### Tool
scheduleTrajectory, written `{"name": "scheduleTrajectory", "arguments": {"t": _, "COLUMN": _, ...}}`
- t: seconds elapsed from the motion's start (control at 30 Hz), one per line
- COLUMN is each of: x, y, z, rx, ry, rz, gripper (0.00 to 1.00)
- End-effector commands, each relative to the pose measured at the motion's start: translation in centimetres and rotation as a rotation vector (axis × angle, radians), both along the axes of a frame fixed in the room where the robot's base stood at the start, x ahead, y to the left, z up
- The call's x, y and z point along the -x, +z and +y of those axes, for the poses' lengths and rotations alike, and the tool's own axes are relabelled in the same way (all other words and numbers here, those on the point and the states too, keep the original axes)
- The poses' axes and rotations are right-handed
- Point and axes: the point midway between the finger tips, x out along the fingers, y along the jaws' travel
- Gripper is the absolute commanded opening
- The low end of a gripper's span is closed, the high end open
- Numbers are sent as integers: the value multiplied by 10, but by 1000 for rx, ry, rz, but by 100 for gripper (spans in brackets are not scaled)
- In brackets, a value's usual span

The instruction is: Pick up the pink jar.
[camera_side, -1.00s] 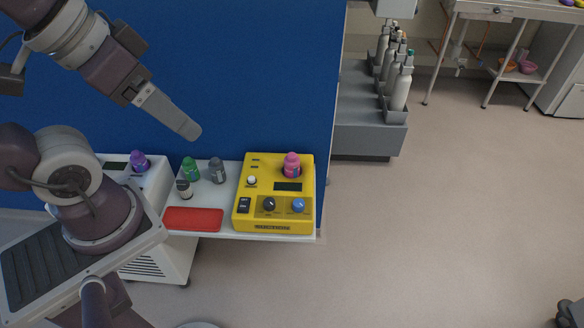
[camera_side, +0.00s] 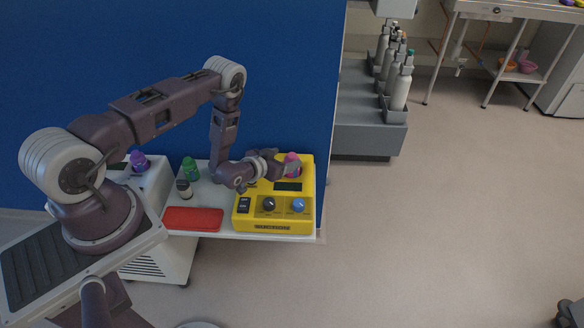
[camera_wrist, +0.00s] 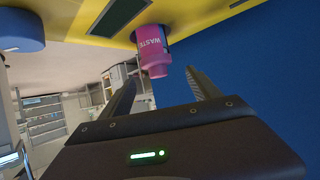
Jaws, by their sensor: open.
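The pink jar (camera_side: 293,164) stands on the back part of the yellow suction unit (camera_side: 307,193) in the side view. My gripper (camera_side: 283,166) is low over the unit, just left of the jar, and partly covers it. In the wrist view the pink jar (camera_wrist: 152,50) carries a label with the letters "WASTE". It shows ahead of my open gripper (camera_wrist: 162,88), between the lines of the two fingers. The fingers look apart from the jar, with nothing held.
A red tray (camera_side: 193,219), a green bottle (camera_side: 190,168) and a small dark bottle (camera_side: 184,188) are on the white shelf left of the unit. A purple jar (camera_side: 139,161) stands farther left. A blue wall (camera_side: 290,70) rises close behind. Knobs, including a blue one (camera_side: 299,205), stick up from the unit.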

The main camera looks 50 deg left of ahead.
Motion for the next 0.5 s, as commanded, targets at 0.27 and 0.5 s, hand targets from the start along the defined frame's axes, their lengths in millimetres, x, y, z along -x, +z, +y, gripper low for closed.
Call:
{"name": "scheduleTrajectory", "arguments": {"t": 0.27, "x": 0, "y": -29, "z": 0, "rx": 3, "ry": -4, "rz": -29, "gripper": 72}}
{"name": "scheduleTrajectory", "arguments": {"t": 0.5, "x": -35, "y": -54, "z": 4, "rx": 3, "ry": -5, "rz": -28, "gripper": 72}}
